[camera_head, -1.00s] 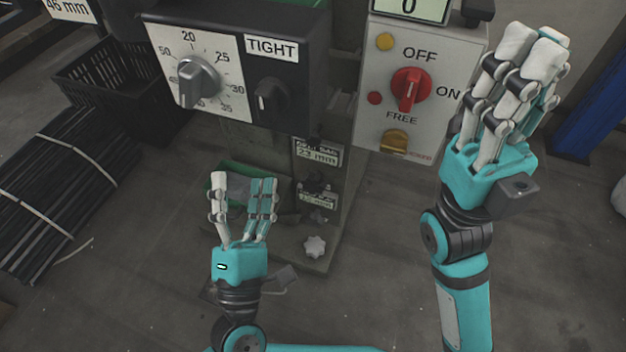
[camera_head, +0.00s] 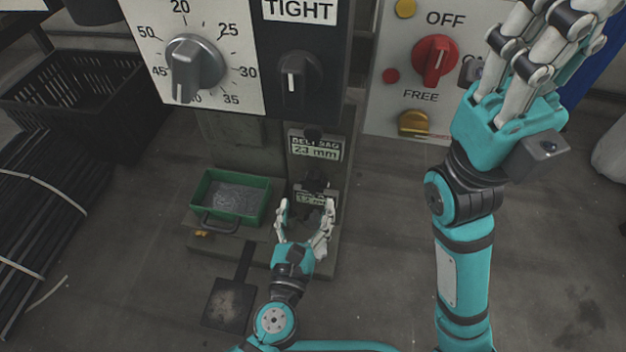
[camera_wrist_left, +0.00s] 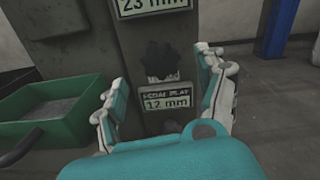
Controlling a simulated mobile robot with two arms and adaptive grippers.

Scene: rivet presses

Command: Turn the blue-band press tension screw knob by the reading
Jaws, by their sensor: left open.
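My left gripper (camera_head: 305,212) is open and empty at the foot of the press column, fingers up on either side of its lower plate. The "BELT SAG" plate (camera_head: 316,149) reads 23 mm. Below it is a dark knob (camera_head: 313,183), also between and beyond my fingers in the left wrist view (camera_wrist_left: 160,60). The "PEDAL PLAY" plate (camera_wrist_left: 166,101) under it reads 12 mm. I cannot tell whether this is the tension screw knob; no blue band shows. My right gripper (camera_head: 540,45) is raised at upper right, its fingertips cut off by the frame.
A green tray (camera_head: 262,203) stands left of my left gripper, a foot pedal (camera_head: 228,303) in front. Above are a numbered dial (camera_head: 195,65), a black switch (camera_head: 297,80) and a red knob (camera_head: 435,60). A black crate (camera_head: 120,85) stands left. Floor at centre right is clear.

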